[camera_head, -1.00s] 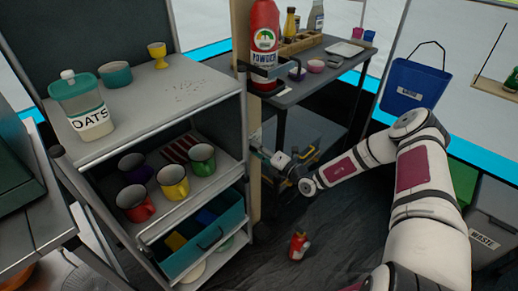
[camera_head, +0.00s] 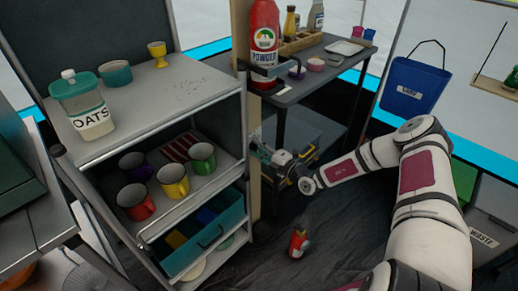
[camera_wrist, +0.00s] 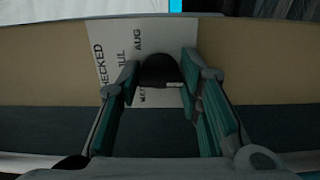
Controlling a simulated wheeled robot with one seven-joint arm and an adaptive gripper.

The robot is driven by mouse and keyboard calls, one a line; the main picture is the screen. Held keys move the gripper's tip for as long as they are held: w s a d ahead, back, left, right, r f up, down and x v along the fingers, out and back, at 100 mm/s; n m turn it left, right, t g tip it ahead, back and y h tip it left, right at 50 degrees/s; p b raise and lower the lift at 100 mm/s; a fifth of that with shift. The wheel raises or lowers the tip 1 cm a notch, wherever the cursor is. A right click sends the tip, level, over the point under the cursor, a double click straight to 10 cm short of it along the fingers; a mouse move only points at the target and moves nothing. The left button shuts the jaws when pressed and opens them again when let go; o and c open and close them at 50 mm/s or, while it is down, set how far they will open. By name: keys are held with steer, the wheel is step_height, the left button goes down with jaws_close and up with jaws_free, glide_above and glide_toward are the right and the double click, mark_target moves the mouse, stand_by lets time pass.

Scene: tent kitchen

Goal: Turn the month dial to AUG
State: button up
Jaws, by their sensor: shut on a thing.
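The month dial (camera_wrist: 160,70) is a dark round knob in front of a white card (camera_wrist: 112,42) on a tan wooden post (camera_wrist: 245,60). The card reads CHECKED, JUL and AUG; more lettering near the dial is partly hidden. In the wrist view, AUG is just above the dial and JUL is up and to its left. A light mark shows on the dial's lower edge. My gripper (camera_wrist: 161,92) has one finger on each side of the dial and is shut on it. In the head view my gripper (camera_head: 262,150) is at the post; the dial cannot be made out there.
A red powder extinguisher (camera_head: 264,30) is mounted on the post above my gripper. A shelf cart (camera_head: 160,95) with mugs stands left, and a dark table (camera_head: 320,75) behind. A small red object (camera_head: 298,243) is on the floor below.

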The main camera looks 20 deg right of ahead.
steer(key=o, duration=1.2)
steer(key=shift+c, duration=0.2)
steer(key=v, duration=1.2)
